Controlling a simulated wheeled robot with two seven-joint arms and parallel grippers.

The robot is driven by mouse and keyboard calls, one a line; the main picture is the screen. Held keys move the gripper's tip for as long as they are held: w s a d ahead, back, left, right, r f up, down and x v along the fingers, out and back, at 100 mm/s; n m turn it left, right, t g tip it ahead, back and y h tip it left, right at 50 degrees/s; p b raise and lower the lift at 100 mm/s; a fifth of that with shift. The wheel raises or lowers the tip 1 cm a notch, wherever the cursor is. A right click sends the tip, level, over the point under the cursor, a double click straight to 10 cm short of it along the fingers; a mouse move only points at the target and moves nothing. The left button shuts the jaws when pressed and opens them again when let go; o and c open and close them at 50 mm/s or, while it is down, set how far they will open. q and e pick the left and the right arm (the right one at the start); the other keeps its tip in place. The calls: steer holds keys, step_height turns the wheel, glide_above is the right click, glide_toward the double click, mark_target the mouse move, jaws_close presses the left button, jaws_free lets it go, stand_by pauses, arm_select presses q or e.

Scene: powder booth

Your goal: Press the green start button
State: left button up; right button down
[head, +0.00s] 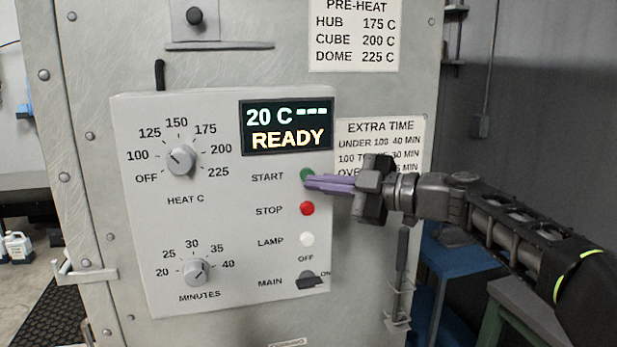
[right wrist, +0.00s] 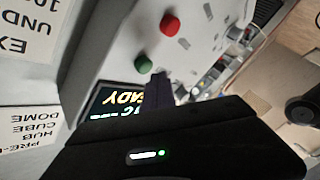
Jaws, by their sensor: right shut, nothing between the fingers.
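The green start button (head: 306,173) sits beside the START label on the pale control panel (head: 220,235). It also shows in the right wrist view (right wrist: 143,63). My right gripper (head: 308,182) is shut and empty, its purple fingertips at the button and covering its lower part in the head view. In the right wrist view the dark fingers (right wrist: 158,86) end close beside the button; I cannot tell whether they touch it. The display (head: 287,126) reads 20 C, dashes and READY. My left gripper is not in view.
Below start are the red stop button (head: 307,208), the white lamp button (head: 307,239) and the main switch (head: 307,280). The heat knob (head: 181,160) and minutes knob (head: 196,271) are at the left. An extra-time sign (head: 380,128) is behind my right gripper.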

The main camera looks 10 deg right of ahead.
steer(key=shift+f, duration=0.1)
steer(key=shift+w+b, duration=0.45)
steer(key=shift+b, duration=0.05)
steer(key=shift+w, duration=0.45)
stand_by(0.8)
steer(key=s+b, duration=0.1)
steer(key=b, duration=0.1)
steer(key=shift+s+b, duration=0.3)
steer(key=shift+s, duration=0.1)
